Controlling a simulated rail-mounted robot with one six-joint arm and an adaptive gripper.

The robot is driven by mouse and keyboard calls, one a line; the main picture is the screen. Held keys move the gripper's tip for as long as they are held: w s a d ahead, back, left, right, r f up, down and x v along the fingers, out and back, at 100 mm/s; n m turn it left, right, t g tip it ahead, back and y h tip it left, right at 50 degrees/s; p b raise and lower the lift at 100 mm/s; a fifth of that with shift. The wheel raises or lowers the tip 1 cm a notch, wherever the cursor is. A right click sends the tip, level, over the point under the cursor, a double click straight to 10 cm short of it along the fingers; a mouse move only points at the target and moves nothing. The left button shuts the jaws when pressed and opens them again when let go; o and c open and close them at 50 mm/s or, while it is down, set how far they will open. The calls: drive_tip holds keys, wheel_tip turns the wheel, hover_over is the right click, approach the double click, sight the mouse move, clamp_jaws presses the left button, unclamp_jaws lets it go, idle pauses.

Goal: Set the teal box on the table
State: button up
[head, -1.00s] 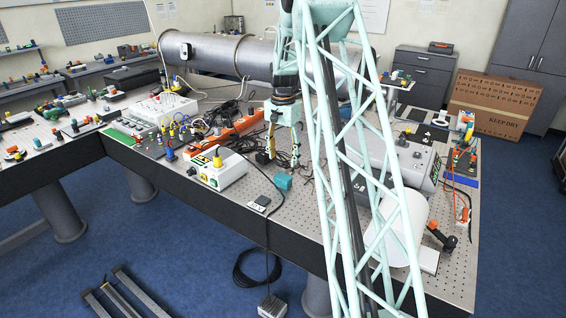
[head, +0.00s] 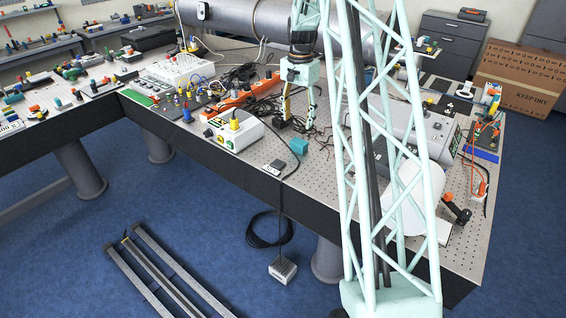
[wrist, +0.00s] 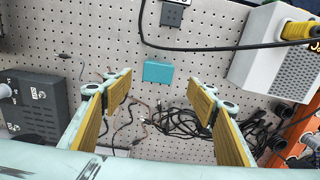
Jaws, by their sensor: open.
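The teal box (head: 299,146) sits on the perforated metal table (head: 310,172), near its front edge. In the wrist view the teal box (wrist: 158,72) lies beyond the fingertips, centred between them. My gripper (head: 297,124) hangs over the table just behind the box, fingers pointing down. In the wrist view my gripper (wrist: 160,88) is open, its yellow-padded fingers wide apart with nothing between them. I cannot tell the exact height of the fingertips above the table.
Loose black cables (wrist: 178,122) lie beside the box under the fingers. A white power unit (head: 234,132) stands left of the box, and a small black device (head: 274,167) lies near the front edge with its cable. A grey instrument (head: 425,128) stands to the right.

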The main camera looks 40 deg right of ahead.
drive_tip(key=s+a+r+n+t, duration=0.15)
drive_tip(key=s+a+r, duration=0.25)
drive_tip(key=a+r, duration=0.4)
drive_tip(key=s+a+r+n, duration=0.2)
drive_tip(key=s+a+r, duration=0.1)
drive_tip(key=a+r, duration=0.4)
drive_tip(key=s+a+r+n, duration=0.2)
drive_tip(key=s+a+r, duration=0.2)
drive_tip(key=a+r, duration=0.4)
drive_tip(key=s+a+r+n, duration=0.3)
drive_tip(key=s+a+r, duration=0.3)
drive_tip(key=s+a, duration=0.5)
drive_tip(key=s+a+n+t, duration=0.1)
drive_tip(key=s+a+n, duration=0.2)
drive_tip(key=s, duration=1)
drive_tip(key=s+a+f+n+t, duration=0.1)
drive_tip(key=s+a+n, duration=0.2)
drive_tip(key=s+a, duration=0.4)
drive_tip(key=s, duration=0.6)
drive_tip(key=shift+a, duration=0.3)
drive_tip(key=shift+w+r, duration=0.1)
drive_tip(key=shift+t, duration=0.25)
